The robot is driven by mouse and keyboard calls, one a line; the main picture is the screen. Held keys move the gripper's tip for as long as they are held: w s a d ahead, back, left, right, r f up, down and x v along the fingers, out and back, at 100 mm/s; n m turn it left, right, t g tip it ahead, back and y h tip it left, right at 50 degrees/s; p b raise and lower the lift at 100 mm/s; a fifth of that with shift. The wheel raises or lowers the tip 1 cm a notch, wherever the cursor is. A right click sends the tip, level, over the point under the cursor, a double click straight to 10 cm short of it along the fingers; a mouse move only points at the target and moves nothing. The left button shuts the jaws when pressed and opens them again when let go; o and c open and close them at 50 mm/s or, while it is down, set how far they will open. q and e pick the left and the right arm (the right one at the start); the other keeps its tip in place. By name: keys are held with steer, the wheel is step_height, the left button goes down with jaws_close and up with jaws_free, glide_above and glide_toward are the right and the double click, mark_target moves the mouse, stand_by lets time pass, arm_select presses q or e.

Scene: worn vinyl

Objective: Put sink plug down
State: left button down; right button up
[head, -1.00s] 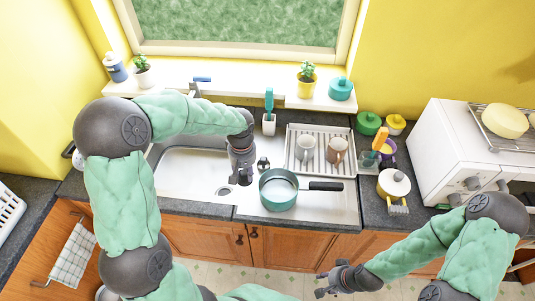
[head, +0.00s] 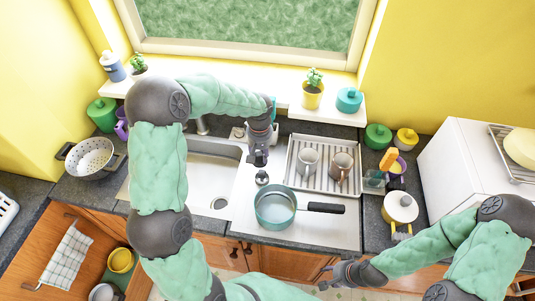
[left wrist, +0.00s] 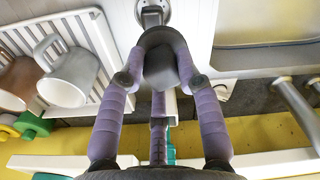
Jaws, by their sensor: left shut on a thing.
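My left gripper (head: 259,160) is above the metal deck between the sink basin and the drying rack. In the left wrist view its lilac fingers (left wrist: 160,45) are closed around a dark grey piece (left wrist: 160,68), which looks like the sink plug; its shape is mostly hidden. My right gripper (head: 328,274) is open and empty in front of the counter.
A teal pan (head: 274,206) stands on the deck close in front, its black handle pointing right. The drying rack (head: 322,182) holds two mugs (head: 308,162) to the right. The tap (head: 202,124) stands behind the basin. A colander (head: 92,157) is at the left.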

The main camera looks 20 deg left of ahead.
arm_select(q)
steer(key=w+f, duration=0.4)
steer(key=w, duration=0.1)
steer(key=w+a+f, duration=0.1)
steer(key=w+f, duration=0.2)
steer(key=shift+w+a, duration=0.1)
steer(key=shift+w, duration=0.05)
steer(key=shift+w+f, duration=0.2)
steer(key=shift+f, duration=1.65)
steer(key=shift+f, duration=0.2)
steer(key=c, duration=0.9)
jaws_free()
steer(key=shift+o, duration=0.2)
steer(key=shift+r, duration=0.2)
step_height(320, 180, up, 12)
